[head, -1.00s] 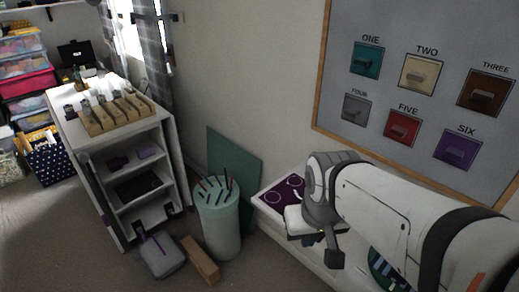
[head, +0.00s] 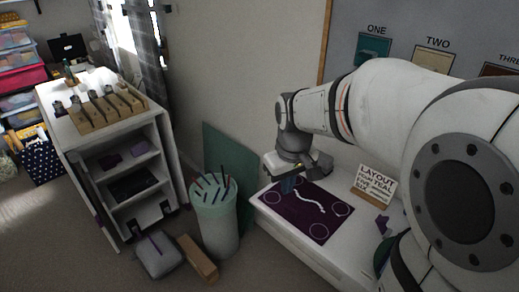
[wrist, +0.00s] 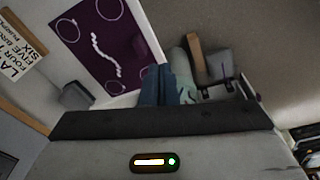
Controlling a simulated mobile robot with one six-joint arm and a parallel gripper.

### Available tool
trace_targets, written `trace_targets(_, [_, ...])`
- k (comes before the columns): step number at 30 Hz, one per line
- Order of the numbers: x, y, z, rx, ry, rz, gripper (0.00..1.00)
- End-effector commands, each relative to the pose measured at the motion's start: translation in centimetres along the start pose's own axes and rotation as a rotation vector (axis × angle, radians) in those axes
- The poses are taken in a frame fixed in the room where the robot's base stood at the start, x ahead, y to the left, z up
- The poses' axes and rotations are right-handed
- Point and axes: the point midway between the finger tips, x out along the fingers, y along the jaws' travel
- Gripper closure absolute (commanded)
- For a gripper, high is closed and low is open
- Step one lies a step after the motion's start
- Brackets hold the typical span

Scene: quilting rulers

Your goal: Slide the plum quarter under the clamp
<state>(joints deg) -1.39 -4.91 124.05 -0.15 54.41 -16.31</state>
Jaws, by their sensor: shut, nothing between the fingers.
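A flat plum sheet (head: 325,225) with pale circles and a wavy white line lies on the white bench. It shows at upper left in the wrist view (wrist: 122,65). I cannot tell for sure whether it is the plum quarter. My gripper (head: 287,187) hangs at the sheet's far left corner in the head view, its dark blue fingers shut and empty; I cannot tell whether they touch the sheet. In the wrist view the fingers (wrist: 167,90) point toward the sheet's edge. I cannot pick out the clamp; a dark grey block (wrist: 76,97) shows beside the sheet.
A lettered sign (head: 375,184) stands behind the sheet, and a small purple piece (head: 383,224) lies to its right. A green bin (head: 216,225) of sticks stands left of the bench, near a white shelf unit (head: 125,165). The numbered board (head: 400,25) hangs behind my arm.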

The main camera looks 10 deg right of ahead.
Motion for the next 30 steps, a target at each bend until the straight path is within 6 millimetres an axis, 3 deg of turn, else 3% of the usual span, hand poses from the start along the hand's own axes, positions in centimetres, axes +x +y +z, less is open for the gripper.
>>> trace_targets(1, [1.3, 0.5, -2.0, -0.045, -0.022, -0.008, 1.0])
trace_targets(6, [4.7, 1.7, -7.4, -0.191, -0.067, -0.029, 1.0])
trace_targets(12, [7.5, 2.4, -10.8, -0.293, -0.095, -0.046, 1.0])
trace_targets(20, [9.7, 2.5, -11.4, -0.321, -0.104, -0.052, 1.0])
trace_targets(30, [16.6, 2.2, -10.5, -0.319, -0.106, -0.053, 1.0])
